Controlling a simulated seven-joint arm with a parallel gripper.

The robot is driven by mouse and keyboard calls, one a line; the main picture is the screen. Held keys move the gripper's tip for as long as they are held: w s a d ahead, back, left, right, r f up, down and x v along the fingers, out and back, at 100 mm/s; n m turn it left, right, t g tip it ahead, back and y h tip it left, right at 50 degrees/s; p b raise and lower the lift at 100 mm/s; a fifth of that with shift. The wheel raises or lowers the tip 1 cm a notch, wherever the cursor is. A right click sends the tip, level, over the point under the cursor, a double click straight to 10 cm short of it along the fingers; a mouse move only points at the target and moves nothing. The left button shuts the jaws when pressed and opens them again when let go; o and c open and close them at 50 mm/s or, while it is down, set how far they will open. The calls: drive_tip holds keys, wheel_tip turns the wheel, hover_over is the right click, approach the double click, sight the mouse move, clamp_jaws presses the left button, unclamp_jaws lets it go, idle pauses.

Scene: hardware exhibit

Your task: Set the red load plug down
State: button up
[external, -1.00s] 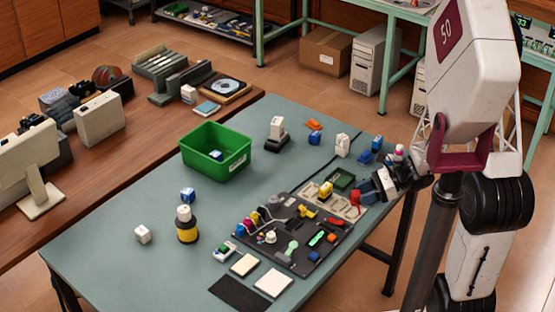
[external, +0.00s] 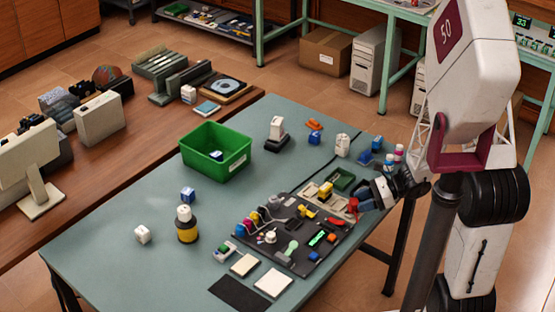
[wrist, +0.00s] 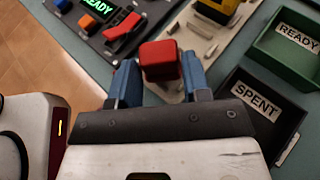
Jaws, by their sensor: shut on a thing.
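The red load plug (wrist: 160,62) is a small red block between the two blue fingers of my gripper (wrist: 160,80) in the wrist view. The fingers are shut on its sides. In the external view the plug (external: 353,205) shows at the tips of my gripper (external: 364,199), by the right edge of the black panel board. A cream plate with holes (wrist: 193,62) lies under and behind the plug in the wrist view. I cannot tell whether the plug touches a surface. Its lower part is hidden.
The black panel (external: 283,222) holds switches and a lit green display. A dark SPENT tray (wrist: 268,125) and a green READY tray (wrist: 283,70) sit right of the plug in the wrist view. A green bin (external: 203,165) stands farther back.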

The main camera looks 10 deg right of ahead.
drive_tip(key=o, duration=0.9)
drive_tip(key=shift+r, duration=0.15)
drive_tip(key=shift+d, duration=0.1)
drive_tip(key=shift+v, duration=5.9)
